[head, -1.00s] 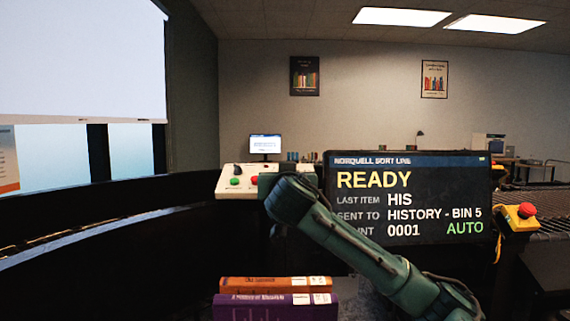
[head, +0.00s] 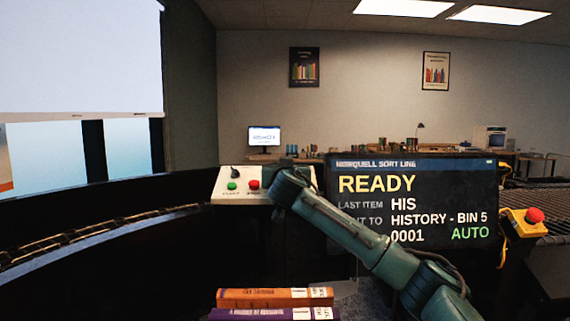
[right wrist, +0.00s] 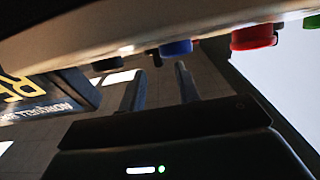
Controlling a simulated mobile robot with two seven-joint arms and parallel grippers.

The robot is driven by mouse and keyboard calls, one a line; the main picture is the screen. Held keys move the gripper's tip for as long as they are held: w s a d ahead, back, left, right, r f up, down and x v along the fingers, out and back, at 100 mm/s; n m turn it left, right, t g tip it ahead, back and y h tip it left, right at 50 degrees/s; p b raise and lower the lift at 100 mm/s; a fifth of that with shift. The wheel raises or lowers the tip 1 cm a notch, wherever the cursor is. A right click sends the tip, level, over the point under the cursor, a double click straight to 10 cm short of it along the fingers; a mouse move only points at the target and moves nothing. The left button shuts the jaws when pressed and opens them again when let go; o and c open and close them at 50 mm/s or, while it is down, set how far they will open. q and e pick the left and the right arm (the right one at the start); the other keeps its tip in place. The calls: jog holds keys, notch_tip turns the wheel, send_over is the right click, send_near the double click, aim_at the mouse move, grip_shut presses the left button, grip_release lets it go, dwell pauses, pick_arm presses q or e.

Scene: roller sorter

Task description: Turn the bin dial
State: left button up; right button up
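The bin dial (head: 235,172) looks like a small black knob on the pale control panel (head: 221,197), left of centre in the head view. It sits above a green button (head: 232,186) and a red button (head: 253,184). My right arm reaches across to the panel's right side; its own links hide the gripper there. In the right wrist view my right gripper (right wrist: 158,82) has its two fingers apart with nothing between them. The panel's edge runs along the top of that view, with a blue button (right wrist: 177,47) and a red button; I cannot clearly make out the dial there. My left gripper is not in view.
A display screen (head: 412,200) reading READY and AUTO stands right of the panel, behind my right arm. A yellow box with a red stop button (head: 534,215) is at far right. Orange (head: 262,298) and purple (head: 250,314) books lie at the bottom. A curved conveyor is left.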

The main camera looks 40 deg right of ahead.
jog(key=shift+x, duration=1.15)
jog(key=shift+c, duration=0.2)
grip_shut()
